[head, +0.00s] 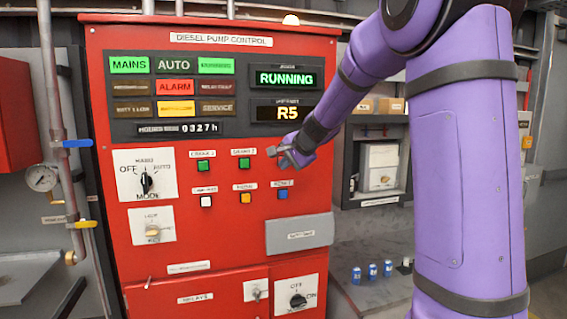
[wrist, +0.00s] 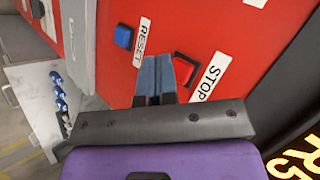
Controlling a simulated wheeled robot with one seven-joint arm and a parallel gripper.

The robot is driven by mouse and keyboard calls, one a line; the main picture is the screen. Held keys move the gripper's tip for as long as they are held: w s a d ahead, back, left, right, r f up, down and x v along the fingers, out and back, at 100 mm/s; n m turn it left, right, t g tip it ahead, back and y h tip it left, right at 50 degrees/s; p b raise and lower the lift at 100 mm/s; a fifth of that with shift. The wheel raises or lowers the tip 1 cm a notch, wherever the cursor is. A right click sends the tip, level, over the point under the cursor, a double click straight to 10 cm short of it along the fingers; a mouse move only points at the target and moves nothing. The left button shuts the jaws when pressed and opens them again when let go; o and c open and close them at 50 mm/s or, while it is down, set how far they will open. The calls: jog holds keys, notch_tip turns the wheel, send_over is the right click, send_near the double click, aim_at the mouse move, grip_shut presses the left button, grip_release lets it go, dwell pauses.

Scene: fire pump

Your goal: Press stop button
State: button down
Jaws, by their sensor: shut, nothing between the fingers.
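The stop button (wrist: 186,70) is a red button on the red panel, beside its white STOP label (wrist: 209,77) in the wrist view. My gripper (wrist: 155,62) is shut and empty, with its fingertips just beside the stop button; I cannot tell whether they touch it or the panel. In the head view my gripper (head: 284,156) is at the right of the button rows, and it hides the stop button there. The red control panel (head: 225,90) reads DIESEL PUMP CONTROL, with a green RUNNING display (head: 286,78) lit.
A blue RESET button (head: 283,194) sits just below my gripper and also shows in the wrist view (wrist: 123,36). Green (head: 204,165), white and yellow buttons lie to the left. A grey box (head: 300,234) sticks out lower down. Pipes (head: 55,110) with valves stand at the left.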

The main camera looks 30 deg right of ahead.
jog(key=shift+w, duration=0.15)
dwell(0.5)
jog(key=shift+w+d, duration=0.1)
jog(key=shift+w, duration=0.15)
jog(key=shift+w+d, duration=0.15)
jog(key=shift+w, duration=0.35)
dwell(0.9)
jog(key=shift+s, duration=0.15)
dwell(0.3)
jog(key=shift+s+a, duration=0.25)
jog(key=shift+s, duration=0.5)
jog(key=s, duration=0.2)
jog(key=s+a, duration=0.1)
jog(key=s, duration=0.1)
jog(key=shift+s+a, duration=0.2)
jog(key=shift+s, duration=0.2)
dwell(0.6)
